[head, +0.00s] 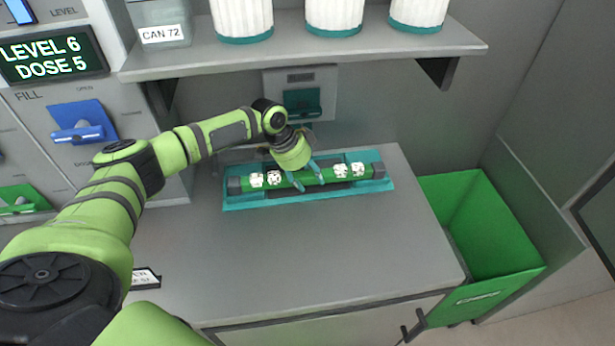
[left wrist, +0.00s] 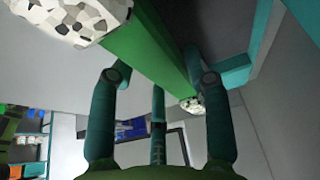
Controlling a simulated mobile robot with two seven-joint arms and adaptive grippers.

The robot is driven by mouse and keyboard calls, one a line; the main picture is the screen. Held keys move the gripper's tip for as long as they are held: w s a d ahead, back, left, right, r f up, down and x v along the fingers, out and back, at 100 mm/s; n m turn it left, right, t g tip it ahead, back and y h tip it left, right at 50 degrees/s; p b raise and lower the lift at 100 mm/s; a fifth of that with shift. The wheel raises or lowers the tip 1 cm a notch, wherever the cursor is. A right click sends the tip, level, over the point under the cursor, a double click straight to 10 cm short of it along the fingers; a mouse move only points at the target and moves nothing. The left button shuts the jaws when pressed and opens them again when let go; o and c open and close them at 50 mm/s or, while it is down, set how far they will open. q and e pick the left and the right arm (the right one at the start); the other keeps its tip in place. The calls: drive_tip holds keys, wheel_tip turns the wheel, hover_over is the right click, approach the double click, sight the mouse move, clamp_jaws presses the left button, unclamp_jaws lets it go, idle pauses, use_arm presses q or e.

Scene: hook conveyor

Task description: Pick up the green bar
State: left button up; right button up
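The green bar (head: 314,179) has dark ends and white speckled bands near both ends. It lies lengthwise at a teal tray (head: 252,203) on the grey counter. My left gripper (head: 308,183) is over the bar's middle, pointing down, with two teal fingers on its near side. In the left wrist view the bar (left wrist: 150,50) crosses close to the teal fingers (left wrist: 160,80), with a speckled band at the upper left. I cannot tell whether the fingers press on it. The far-side finger is mostly hidden. My right gripper is not in view.
A shelf (head: 300,48) with white ribbed cans (head: 334,15) hangs above the counter. A green bin (head: 490,285) stands at the right. A panel with blue (head: 82,122) and green handles is at the left. The counter's front (head: 330,265) is clear.

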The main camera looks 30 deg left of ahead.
sight(309, 176)
use_arm(q)
clamp_jaws()
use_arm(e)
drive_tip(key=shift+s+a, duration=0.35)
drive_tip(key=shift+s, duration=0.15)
use_arm(q)
drive_tip(key=shift+r, duration=0.1)
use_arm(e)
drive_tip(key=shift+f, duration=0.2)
use_arm(q)
drive_tip(key=shift+d+r+b, duration=0.1)
drive_tip(key=shift+r+b, duration=0.05)
drive_tip(key=shift+b, duration=0.2)
wheel_tip(309, 176, up, 7)
drive_tip(key=shift+f+b, duration=0.15)
drive_tip(key=shift+b, duration=0.7)
drive_tip(key=s+d+n+t+y+b, duration=0.1)
drive_tip(key=s+d+n, duration=0.3)
drive_tip(key=s, duration=0.4)
drive_tip(key=s+d+r+n+y+b, duration=0.1)
drive_tip(key=s+d+n+y+b, duration=0.1)
drive_tip(key=s+d+n, duration=0.3)
drive_tip(key=s+n, duration=0.1)
drive_tip(key=s, duration=0.3)
drive_tip(key=shift+r+n+t+y, duration=0.25)
drive_tip(key=shift+n+t+y, duration=0.15)
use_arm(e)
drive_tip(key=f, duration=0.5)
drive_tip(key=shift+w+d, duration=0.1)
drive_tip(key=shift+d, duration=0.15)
